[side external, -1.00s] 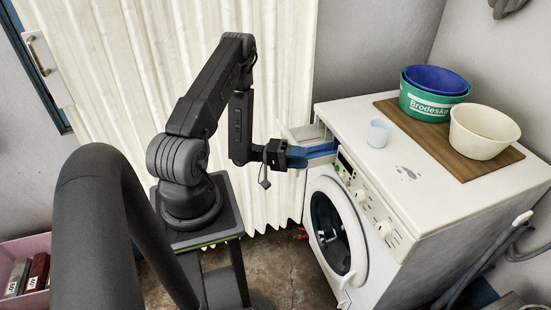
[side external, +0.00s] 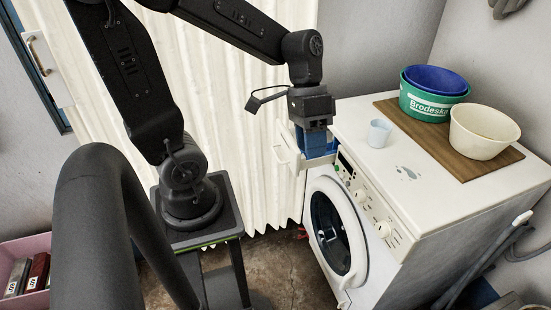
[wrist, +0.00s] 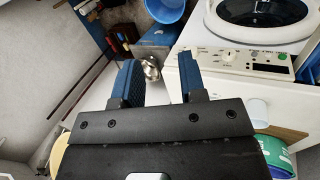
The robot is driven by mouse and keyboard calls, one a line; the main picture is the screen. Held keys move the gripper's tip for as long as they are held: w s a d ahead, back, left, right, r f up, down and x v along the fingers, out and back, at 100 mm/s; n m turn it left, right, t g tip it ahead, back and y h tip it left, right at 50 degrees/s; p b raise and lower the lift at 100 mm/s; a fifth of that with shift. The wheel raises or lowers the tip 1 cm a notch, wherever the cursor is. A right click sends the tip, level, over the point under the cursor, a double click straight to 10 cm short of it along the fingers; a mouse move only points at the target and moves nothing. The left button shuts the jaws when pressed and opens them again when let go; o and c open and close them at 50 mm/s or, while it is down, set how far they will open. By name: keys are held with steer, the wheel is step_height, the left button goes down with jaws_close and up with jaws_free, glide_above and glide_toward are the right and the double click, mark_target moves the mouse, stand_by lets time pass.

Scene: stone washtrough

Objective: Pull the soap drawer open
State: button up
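The white soap drawer (side external: 284,153) sticks out to the left from the top left corner of the washing machine's front, next to the control panel. My gripper (side external: 314,145) points down over the drawer, close to the machine's edge. Its blue fingers overlap the drawer in the side view, and I cannot tell whether they touch it or reach inside. In the wrist view the two blue fingers of my gripper (wrist: 158,64) stand apart with nothing held between them. The drawer is hard to make out in that view.
The white washing machine (side external: 430,209) has its round door shut. A pale cup (side external: 380,132) stands on its top. A wooden board (side external: 429,141) there carries a green tub (side external: 432,106) with a blue one inside, and a cream bowl (side external: 482,131). A cream curtain (side external: 240,110) hangs behind.

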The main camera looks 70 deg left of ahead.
steer(key=s+r+t+y, duration=0.4)
steer(key=r+t+y, duration=0.1)
steer(key=r+t, duration=0.1)
steer(key=w+a+f+m+g+y, duration=0.2)
steer(key=a+f+m+g+y, duration=0.5)
steer(key=f, duration=0.3)
steer(key=w+a+f+m+g+y, duration=0.2)
steer(key=a+f+m+g+y, duration=0.3)
steer(key=a+f+m, duration=0.5)
steer(key=s+a+f+m+t+y, duration=0.1)
steer(key=a+f+m+t+y, duration=0.15)
steer(key=f+m+t, duration=0.6)
steer(key=a+f+m+t+y, duration=0.1)
steer(key=f+m+t+y, duration=0.3)
steer(key=f+m, duration=0.75)
steer(key=w+a+r+h, duration=0.1)
steer(key=w+a, duration=0.4)
steer(key=a, duration=0.7)
steer(key=shift+r+m+t, duration=0.15)
steer(key=shift+m+t, duration=0.2)
steer(key=shift+m, duration=0.05)
steer(key=shift+a+h, duration=0.1)
steer(key=shift+h, duration=0.15)
steer(key=shift+c, duration=0.2)
jaws_close()
